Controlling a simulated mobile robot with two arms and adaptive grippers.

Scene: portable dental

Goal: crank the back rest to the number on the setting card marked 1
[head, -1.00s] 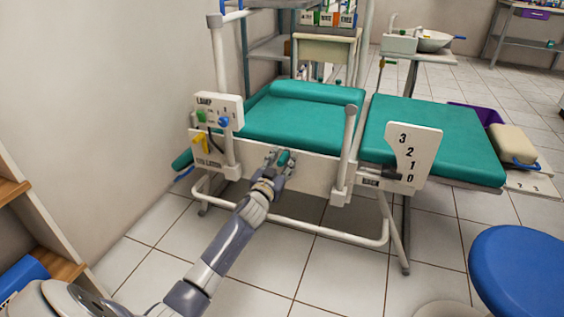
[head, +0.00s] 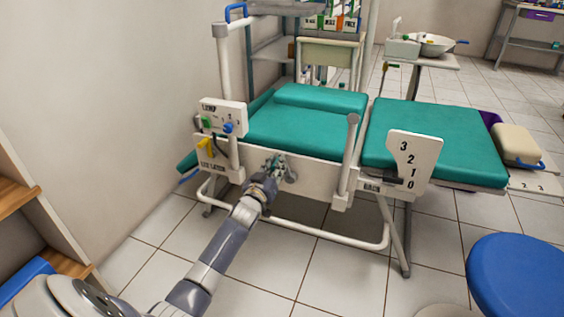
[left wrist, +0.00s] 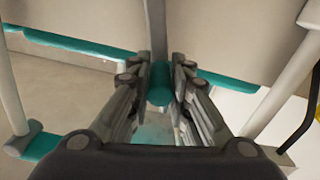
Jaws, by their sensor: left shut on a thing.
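My left gripper (head: 272,168) is at the crank on the bed's white side panel, and its fingers are closed around the teal crank handle (left wrist: 159,84). In the head view the fingers mostly hide the handle. The bed's teal back rest (head: 435,142) lies nearly flat on the right. The white scale plate (head: 413,158) reads 3, 2, 1, 0 from top to bottom. Its dark pointer (head: 388,180) is low, near 1 and 0; I cannot tell exactly where it points. My right gripper is not in view.
A blue stool (head: 515,275) stands at front right. A white board (head: 537,182) with small, partly hidden numbers is at the right. White posts flank the crank.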

